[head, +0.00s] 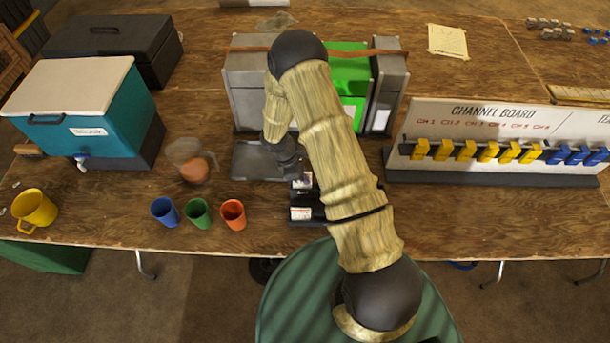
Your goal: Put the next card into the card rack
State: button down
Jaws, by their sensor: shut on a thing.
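The small black card rack (322,212) stands near the front edge of the table, just left of my arm. A card with a white and red label (301,213) shows at its front. My gripper (294,172) points down just behind the rack, above the right side of a grey tray. It is shut on a card (303,182), of which a small pale piece shows at the fingertips. My forearm hides part of the rack, and I cannot tell whether the held card touches it.
The grey tray (252,162) lies left of my gripper, before grey and green boxes (345,65). Blue, green and orange cups (199,213) stand front left, near a clear jug (190,160). A teal cooler (75,105) is far left; the channel board (490,130) is right.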

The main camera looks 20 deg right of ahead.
jog(key=shift+f, duration=0.1)
jog(key=c, duration=1.5)
grip_release()
jog(key=b+v, duration=0.3)
jog(key=v, duration=1.4)
jog(key=shift+r, duration=0.25)
